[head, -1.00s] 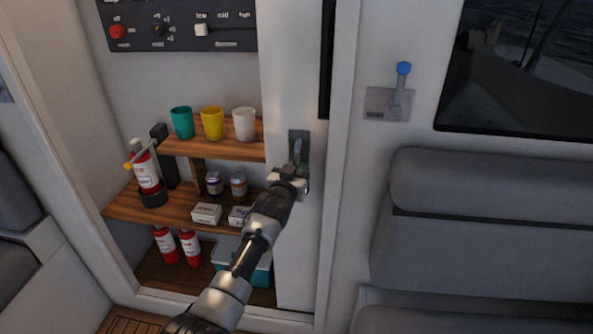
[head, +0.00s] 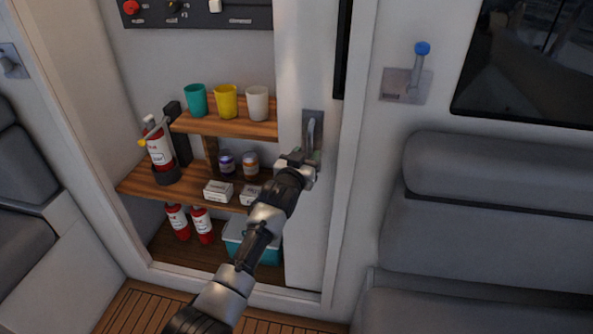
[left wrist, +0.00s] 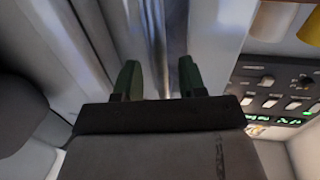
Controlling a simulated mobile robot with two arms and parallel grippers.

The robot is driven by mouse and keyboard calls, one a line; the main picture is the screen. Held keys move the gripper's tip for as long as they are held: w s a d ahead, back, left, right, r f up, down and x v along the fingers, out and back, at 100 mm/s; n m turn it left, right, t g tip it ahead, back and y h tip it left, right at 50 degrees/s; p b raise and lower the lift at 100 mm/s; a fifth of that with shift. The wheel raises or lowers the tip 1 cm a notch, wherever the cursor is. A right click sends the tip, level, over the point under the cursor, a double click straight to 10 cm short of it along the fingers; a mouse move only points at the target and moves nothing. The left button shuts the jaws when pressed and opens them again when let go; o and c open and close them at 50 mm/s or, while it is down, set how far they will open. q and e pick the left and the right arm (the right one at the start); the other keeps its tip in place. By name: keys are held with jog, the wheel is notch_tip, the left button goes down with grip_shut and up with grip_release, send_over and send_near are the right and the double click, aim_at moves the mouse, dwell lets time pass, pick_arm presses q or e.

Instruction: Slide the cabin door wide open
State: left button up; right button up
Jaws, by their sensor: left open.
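The cabin door (head: 301,234) is a pale upright panel, slid to the right side of the doorway. The left part of the doorway is uncovered and shows shelves behind. Its handle (head: 312,128) is a vertical grey bar in a dark recessed plate. My left gripper (head: 301,160) is at the lower end of the handle plate and hides part of it. In the left wrist view my two dark green fingers (left wrist: 159,72) are apart, and a shiny bar, seemingly the handle (left wrist: 155,38), shows beyond and between them. Contact cannot be told. My right gripper is not in view.
Wooden shelves (head: 208,197) hold cups, jars, boxes and fire extinguishers. A control panel (head: 197,16) is above. A blue-knobbed lever (head: 421,58) is on the wall right of the door. Grey seats (head: 490,205) stand at the right.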

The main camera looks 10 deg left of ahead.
pick_arm(q)
jog(key=v, duration=0.7)
jog(key=shift+s, duration=0.4)
jog(key=shift+a+f, duration=0.1)
jog(key=shift+f, duration=0.05)
jog(key=s+a+f+g+y, duration=0.1)
jog(key=s+a+f+g, duration=0.15)
jog(key=s+f, duration=0.7)
jog(key=s+a+f+g, duration=0.1)
jog(key=s+f+g, duration=0.15)
jog(key=f, duration=1.35)
jog(key=s+a+f+g+y, duration=0.1)
jog(key=s+a+f+g, duration=0.3)
jog(key=f, duration=0.8)
jog(key=s+a+f+g, duration=0.2)
jog(key=s+f, duration=0.4)
jog(key=s, duration=0.7)
jog(key=s+a+f+g+y, duration=0.1)
jog(key=s+f, duration=0.5)
jog(key=s, duration=0.8)
jog(key=s+a+f+g+y, duration=0.1)
jog(key=s+a+f+g, duration=0.2)
jog(key=s, duration=1)
notch_tip(320, 180, down, 3)
jog(key=shift+s+f+g, duration=0.2)
jog(key=shift+s+g, duration=0.1)
jog(key=shift+g, duration=0.5)
